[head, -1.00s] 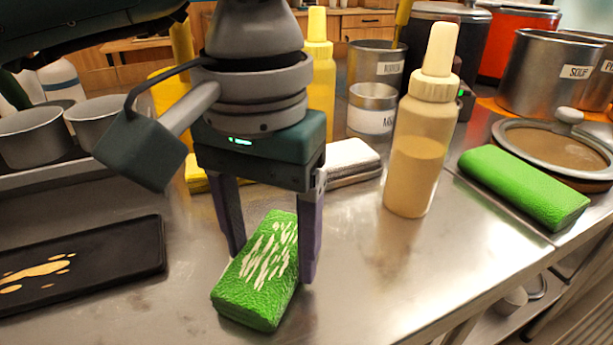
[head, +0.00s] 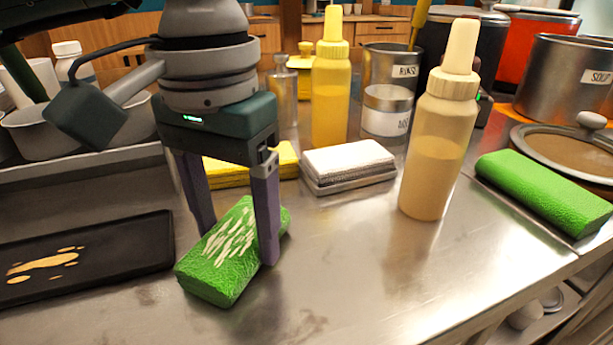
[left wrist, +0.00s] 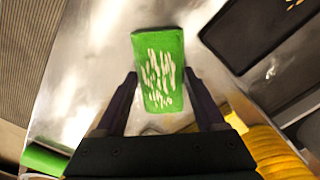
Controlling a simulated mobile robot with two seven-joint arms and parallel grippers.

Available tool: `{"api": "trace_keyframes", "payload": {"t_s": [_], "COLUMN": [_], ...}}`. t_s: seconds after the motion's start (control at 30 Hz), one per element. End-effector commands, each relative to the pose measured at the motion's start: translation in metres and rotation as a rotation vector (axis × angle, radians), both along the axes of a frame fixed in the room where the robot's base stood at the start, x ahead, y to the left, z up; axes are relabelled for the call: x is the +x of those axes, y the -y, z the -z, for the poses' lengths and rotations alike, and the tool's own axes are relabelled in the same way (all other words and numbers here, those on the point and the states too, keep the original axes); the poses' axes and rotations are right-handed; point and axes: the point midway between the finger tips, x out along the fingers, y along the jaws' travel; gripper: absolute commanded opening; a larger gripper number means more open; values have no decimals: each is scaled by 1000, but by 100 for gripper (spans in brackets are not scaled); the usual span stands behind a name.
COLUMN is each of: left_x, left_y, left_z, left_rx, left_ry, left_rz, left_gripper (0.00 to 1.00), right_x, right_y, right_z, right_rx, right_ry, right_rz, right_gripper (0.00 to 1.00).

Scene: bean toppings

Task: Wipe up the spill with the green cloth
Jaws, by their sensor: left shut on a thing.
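A green cloth (head: 235,262), a thick block with cream streaks on top, is between the fingers of my left gripper (head: 237,244), which is shut on it. In the left wrist view the cloth (left wrist: 160,50) lies between the fingertips (left wrist: 160,78). I cannot tell whether it touches the counter. The tan spill (head: 45,263) lies in streaks and drops on a black tray (head: 120,262) to the left of the cloth. A corner of the spill shows in the left wrist view (left wrist: 294,3). A second green cloth (head: 540,190) lies at the right. My right gripper is out of view.
A tan squeeze bottle (head: 435,150) stands right of the gripper. Behind are a folded white cloth (head: 348,160), a yellow cloth (head: 228,176), a yellow bottle (head: 330,95) and metal pots (head: 580,80). The front counter (head: 370,270) is clear.

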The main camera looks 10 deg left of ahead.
Motion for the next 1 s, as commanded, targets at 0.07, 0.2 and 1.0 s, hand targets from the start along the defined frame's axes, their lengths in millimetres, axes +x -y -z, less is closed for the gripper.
{"api": "trace_keyframes", "payload": {"t_s": [0.07, 0.2, 1.0], "left_x": [0, 0, -9], "left_y": [-3, -3, 44], "left_z": [1, 1, 2], "left_rx": [4, 5, 1], "left_ry": [-2, -3, -4], "left_rz": [-1, -1, 2], "left_gripper": [23, 23, 23], "right_x": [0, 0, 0], "right_y": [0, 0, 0], "right_z": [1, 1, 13], "right_rx": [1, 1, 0], "right_ry": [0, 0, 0], "right_rz": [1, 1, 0], "right_gripper": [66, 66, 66]}}
